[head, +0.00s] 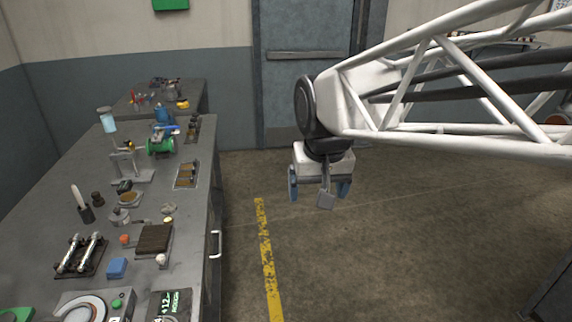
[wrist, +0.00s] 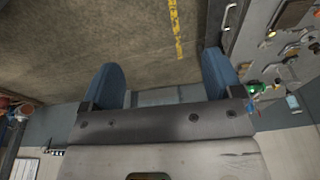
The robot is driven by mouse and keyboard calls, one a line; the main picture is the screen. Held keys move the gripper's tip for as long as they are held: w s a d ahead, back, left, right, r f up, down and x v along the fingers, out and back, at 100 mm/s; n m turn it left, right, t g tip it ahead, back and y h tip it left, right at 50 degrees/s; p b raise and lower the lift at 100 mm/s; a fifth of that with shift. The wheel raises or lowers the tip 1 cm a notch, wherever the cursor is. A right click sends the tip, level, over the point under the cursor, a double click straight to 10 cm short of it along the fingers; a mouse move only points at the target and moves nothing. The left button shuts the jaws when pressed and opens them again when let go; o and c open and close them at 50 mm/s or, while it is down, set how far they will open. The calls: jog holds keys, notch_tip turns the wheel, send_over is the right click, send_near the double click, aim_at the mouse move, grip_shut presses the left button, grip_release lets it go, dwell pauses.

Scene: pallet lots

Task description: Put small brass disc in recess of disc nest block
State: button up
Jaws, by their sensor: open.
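My gripper (head: 318,196) hangs over the open floor to the right of the grey workbench, well clear of it. Its two blue fingers are apart with nothing between them; they also show in the wrist view (wrist: 160,68), with bare floor beyond. A small yellowish round piece (head: 168,220) lies on the bench near its right edge and may be the small brass disc. I cannot surely pick out the disc nest block; a dark brown block (head: 154,239) and a blue block (head: 117,267) stand near that piece.
The grey workbench (head: 190,215) is crowded with small items, including a rack with two metal rods (head: 80,254), a green device (head: 160,145) and a dark cup (head: 86,214). A bench handle (head: 216,244) sticks out rightward. The floor by the yellow line (head: 266,260) is clear.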

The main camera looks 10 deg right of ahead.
jog(key=s+d+f, duration=0.2)
jog(key=s+f, duration=0.1)
jog(key=s, duration=0.3)
jog(key=s+d+f, duration=0.2)
jog(key=s+f, duration=0.1)
jog(key=s, duration=0.3)
